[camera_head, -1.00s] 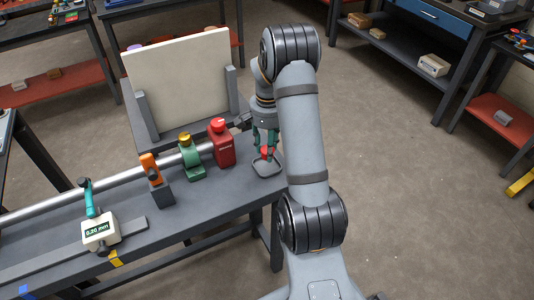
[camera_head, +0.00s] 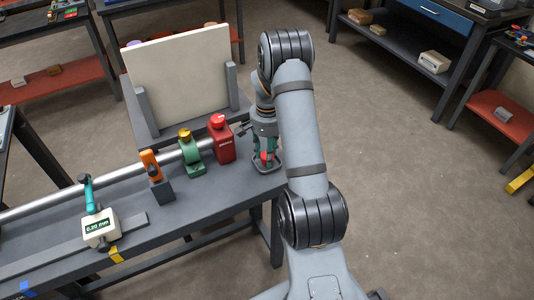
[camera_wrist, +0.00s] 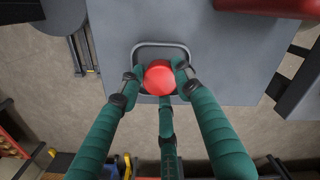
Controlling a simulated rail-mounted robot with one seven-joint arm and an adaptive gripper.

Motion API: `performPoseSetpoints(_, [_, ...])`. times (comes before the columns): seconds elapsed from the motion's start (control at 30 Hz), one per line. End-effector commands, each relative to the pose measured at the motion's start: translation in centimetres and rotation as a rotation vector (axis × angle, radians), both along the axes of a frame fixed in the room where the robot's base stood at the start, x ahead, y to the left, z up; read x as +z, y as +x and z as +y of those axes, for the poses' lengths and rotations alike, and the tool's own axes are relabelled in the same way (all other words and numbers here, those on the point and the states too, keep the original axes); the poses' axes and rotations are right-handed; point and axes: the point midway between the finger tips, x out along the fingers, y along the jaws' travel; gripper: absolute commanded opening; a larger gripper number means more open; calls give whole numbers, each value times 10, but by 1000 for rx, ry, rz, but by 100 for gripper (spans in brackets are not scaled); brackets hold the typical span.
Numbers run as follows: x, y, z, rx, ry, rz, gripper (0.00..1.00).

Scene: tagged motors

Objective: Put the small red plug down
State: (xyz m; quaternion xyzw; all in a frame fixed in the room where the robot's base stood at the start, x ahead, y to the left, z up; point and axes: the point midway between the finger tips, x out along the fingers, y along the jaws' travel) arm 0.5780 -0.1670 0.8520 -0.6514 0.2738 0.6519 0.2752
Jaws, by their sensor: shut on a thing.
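The small red plug (camera_wrist: 160,77) is between the fingers of my gripper (camera_wrist: 155,80) in the wrist view. The green fingers close around it. Below it is a small grey tray with a raised rim (camera_wrist: 160,46). In the head view the plug (camera_head: 267,158) and my gripper (camera_head: 266,152) are low over the tray (camera_head: 268,168) at the right end of the workbench. I cannot tell whether the plug touches the tray floor.
A red bottle-shaped unit (camera_head: 222,140) stands left of my gripper. A green unit (camera_head: 190,155), an orange clamp (camera_head: 152,168) and a gauge (camera_head: 100,230) stand further left along a metal shaft (camera_head: 40,204). A pale upright panel (camera_head: 180,80) is behind. The bench ends just right of the tray.

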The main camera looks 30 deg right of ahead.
Motion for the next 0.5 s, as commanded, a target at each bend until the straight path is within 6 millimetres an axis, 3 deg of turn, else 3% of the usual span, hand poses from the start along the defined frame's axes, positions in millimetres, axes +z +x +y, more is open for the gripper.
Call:
performPoseSetpoints(0.23, [-4,0,0,0,0,0,13])
performPoseSetpoints(0.27, [-4,0,0,0,0,0,35])
performPoseSetpoints(0.5, [-4,0,0,0,0,0,50])
